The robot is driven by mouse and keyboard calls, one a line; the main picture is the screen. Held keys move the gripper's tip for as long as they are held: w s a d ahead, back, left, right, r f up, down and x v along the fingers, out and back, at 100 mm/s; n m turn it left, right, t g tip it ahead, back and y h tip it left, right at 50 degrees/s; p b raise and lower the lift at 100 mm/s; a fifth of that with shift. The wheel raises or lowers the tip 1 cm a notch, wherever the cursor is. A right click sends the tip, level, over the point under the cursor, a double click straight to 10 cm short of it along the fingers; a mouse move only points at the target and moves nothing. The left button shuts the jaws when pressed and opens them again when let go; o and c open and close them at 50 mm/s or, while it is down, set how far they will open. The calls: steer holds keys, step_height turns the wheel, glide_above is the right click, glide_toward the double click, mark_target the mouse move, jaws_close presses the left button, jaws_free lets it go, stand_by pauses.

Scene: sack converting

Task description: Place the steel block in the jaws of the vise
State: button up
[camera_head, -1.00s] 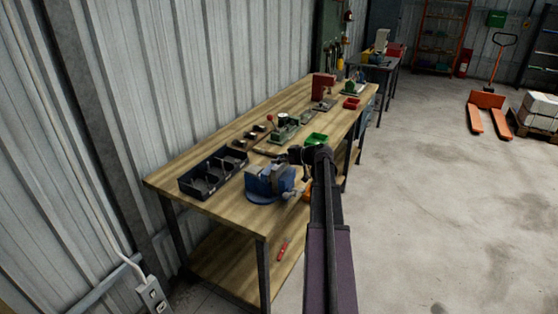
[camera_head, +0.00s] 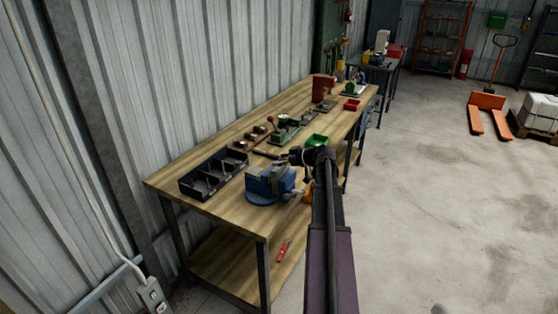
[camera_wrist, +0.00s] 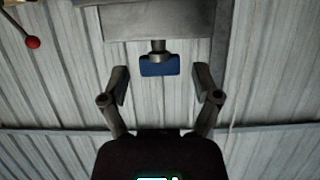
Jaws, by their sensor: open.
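The blue vise (camera_head: 262,186) stands at the near right corner of the wooden workbench. My gripper (camera_head: 297,156) is above and just behind the vise, over the bench's right edge. In the wrist view my gripper (camera_wrist: 163,84) is open, with nothing between its fingers. Beyond the fingertips a blue piece (camera_wrist: 160,66) on a grey stem shows below a large grey form (camera_wrist: 150,20); I cannot tell what they are. Several small metal pieces (camera_head: 240,145) lie on the bench behind the black bin. I cannot tell which is the steel block.
A black divided bin (camera_head: 204,190) sits left of the vise. A green tray (camera_head: 316,141), a lever tool with a red knob (camera_head: 284,130) and a red machine (camera_head: 323,88) stand farther along. The corrugated wall borders the bench's left; open floor (camera_head: 430,200) is at right.

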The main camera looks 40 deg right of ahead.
steer(key=p+v, duration=0.4)
steer(key=v, duration=0.7)
steer(key=shift+s, duration=0.25)
steer(key=shift+d, duration=0.1)
steer(key=w+a+f+m+g, duration=0.15)
steer(key=a+f+g, duration=0.25)
steer(key=a, duration=0.9)
steer(key=w+a+f+g, duration=0.2)
steer(key=a+f+g, duration=0.1)
steer(key=a, duration=1)
steer(key=s+a+f+m+g+h, duration=0.1)
steer(key=s+a, duration=0.4)
steer(key=a, duration=0.5)
steer(key=s+a+f+m+g+h, duration=0.2)
steer(key=s+a+f+g+h, duration=0.1)
steer(key=a, duration=0.8)
steer(key=shift+s+a+f+g+h, duration=0.25)
steer(key=shift+s+g+h, duration=0.25)
steer(key=shift+s+g, duration=0.4)
steer(key=shift+s, duration=0.1)
